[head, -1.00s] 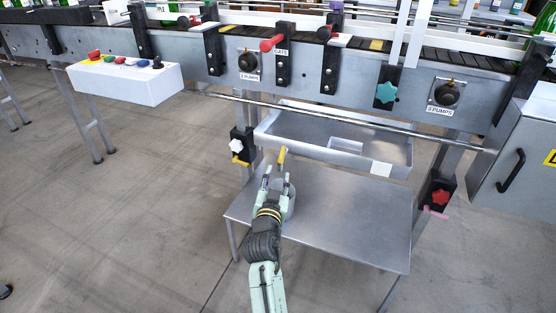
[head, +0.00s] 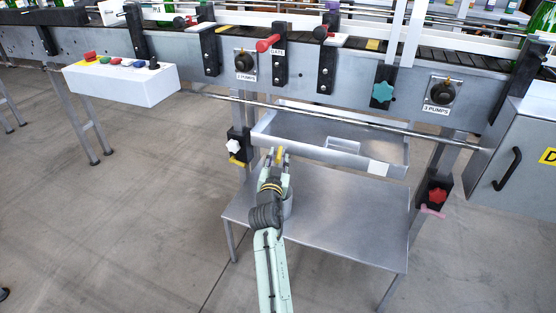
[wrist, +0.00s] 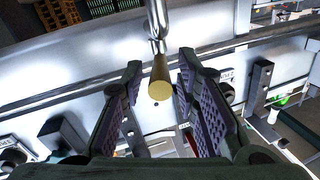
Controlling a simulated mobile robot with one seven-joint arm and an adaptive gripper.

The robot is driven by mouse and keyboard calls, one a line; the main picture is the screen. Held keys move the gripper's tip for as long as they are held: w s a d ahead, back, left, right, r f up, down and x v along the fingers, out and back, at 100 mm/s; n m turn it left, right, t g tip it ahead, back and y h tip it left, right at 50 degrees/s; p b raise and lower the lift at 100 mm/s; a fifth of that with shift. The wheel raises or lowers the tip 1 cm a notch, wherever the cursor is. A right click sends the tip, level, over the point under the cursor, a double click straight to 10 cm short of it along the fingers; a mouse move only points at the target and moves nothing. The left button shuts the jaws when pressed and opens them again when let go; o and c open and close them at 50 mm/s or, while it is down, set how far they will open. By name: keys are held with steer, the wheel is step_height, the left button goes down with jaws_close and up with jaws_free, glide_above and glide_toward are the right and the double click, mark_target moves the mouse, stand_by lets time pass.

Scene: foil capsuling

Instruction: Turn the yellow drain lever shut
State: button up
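The yellow drain lever (head: 279,154) sits at the front of the metal tray, low under the conveyor. In the wrist view its rounded yellow end (wrist: 160,82) points toward me on a shiny metal stem. My gripper (head: 278,153) is at the lever, with its fingertips on either side of it. In the wrist view the purple-padded fingers of my gripper (wrist: 158,78) stand wide apart, with the lever end between them. Gaps show on both sides, so neither finger appears to touch it. My gripper hides part of the tray's front in the head view.
The metal tray (head: 385,150) is just above and behind my gripper. A white knob with a yellow handle (head: 235,147) is on the leg to the left. Open floor lies left.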

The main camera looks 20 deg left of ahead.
jaws_close()
stand_by(0.6)
